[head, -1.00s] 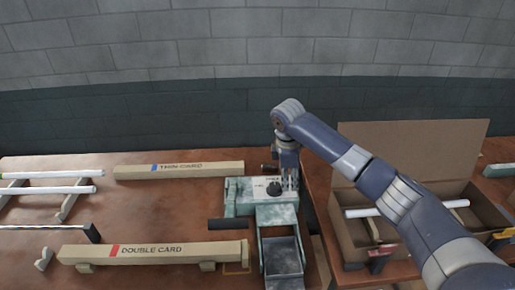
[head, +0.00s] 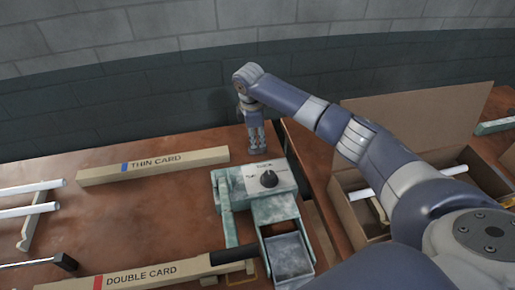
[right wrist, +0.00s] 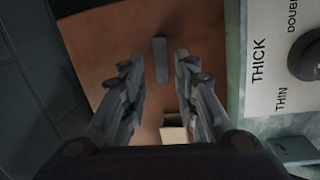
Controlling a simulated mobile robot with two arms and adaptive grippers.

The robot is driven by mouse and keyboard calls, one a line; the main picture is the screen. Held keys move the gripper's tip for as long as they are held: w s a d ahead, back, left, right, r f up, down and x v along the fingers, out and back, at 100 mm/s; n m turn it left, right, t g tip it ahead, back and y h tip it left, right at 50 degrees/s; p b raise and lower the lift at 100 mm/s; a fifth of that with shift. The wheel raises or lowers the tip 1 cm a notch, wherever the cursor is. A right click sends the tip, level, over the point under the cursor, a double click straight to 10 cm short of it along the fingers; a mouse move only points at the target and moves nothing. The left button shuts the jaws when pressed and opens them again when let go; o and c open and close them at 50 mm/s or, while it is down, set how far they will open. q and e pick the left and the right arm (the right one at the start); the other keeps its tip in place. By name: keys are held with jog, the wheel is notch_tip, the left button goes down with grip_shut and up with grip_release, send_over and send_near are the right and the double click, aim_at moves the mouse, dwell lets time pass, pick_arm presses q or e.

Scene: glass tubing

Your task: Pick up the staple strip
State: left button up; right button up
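A small grey bar (right wrist: 160,60), likely the staple strip, lies on the brown tabletop in the right wrist view. My right gripper (right wrist: 160,75) is open, with a finger on either side of the bar and a gap to each. I cannot tell how high the fingers are above it. In the head view the right gripper (head: 256,145) points down just behind the green stapling machine (head: 262,185), and the strip is hidden there. My left gripper is not in view.
The machine's dial plate (right wrist: 270,60) stands close to the right of the fingers. The thin card bar (head: 155,166) lies to the left, and the double card bar (head: 150,275) in front. An open cardboard box (head: 345,205) stands at right. White tubes (head: 30,211) lie at far left.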

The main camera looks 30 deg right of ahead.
aim_at(258, 148)
notch_tip(258, 148, down, 5)
jog(key=shift+w+d+f+p, duration=0.1)
jog(key=shift+w+d+p, duration=0.05)
jog(key=shift+p, duration=0.65)
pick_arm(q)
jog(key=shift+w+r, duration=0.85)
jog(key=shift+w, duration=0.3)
pick_arm(e)
jog(key=shift+w+f, duration=0.1)
jog(key=shift+f, duration=0.1)
grip_shut()
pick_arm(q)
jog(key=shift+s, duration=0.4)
